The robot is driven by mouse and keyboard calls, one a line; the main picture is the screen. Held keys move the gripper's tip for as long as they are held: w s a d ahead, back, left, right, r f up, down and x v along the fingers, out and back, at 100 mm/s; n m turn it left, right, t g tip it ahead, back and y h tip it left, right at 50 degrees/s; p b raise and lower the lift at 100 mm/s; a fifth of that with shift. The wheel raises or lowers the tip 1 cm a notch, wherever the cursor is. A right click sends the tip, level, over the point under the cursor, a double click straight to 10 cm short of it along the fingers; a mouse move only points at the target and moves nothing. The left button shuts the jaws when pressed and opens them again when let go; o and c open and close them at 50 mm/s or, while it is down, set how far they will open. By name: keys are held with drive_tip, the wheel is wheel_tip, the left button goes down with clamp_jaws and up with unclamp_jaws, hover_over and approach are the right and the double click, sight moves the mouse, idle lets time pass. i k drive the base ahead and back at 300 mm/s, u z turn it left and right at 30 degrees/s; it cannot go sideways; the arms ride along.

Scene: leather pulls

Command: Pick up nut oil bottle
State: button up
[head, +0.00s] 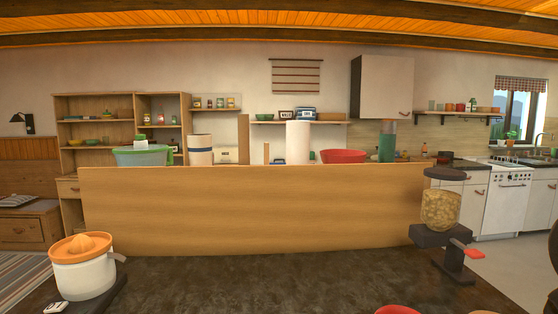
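I cannot single out the nut oil bottle with certainty. A tall dark green cylinder with a lighter top (387,148) shows above the wooden board, right of a red bowl (343,156). Its lower part is hidden by the board, and I cannot tell whether it is a bottle. Small items farther back are too small to name. My gripper is not in view.
An upright wooden board (250,210) stands across the back of the dark counter (270,285). A citrus juicer (82,265) is at left, a jar dispenser (441,212) with a red handle at right. A red bowl rim (397,310) shows at the bottom. The counter's middle is clear.

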sight(146, 115)
drive_tip(key=z, duration=1.95)
drive_tip(key=i, duration=4)
drive_tip(key=u, duration=2.7)
drive_tip(key=i, duration=4.3)
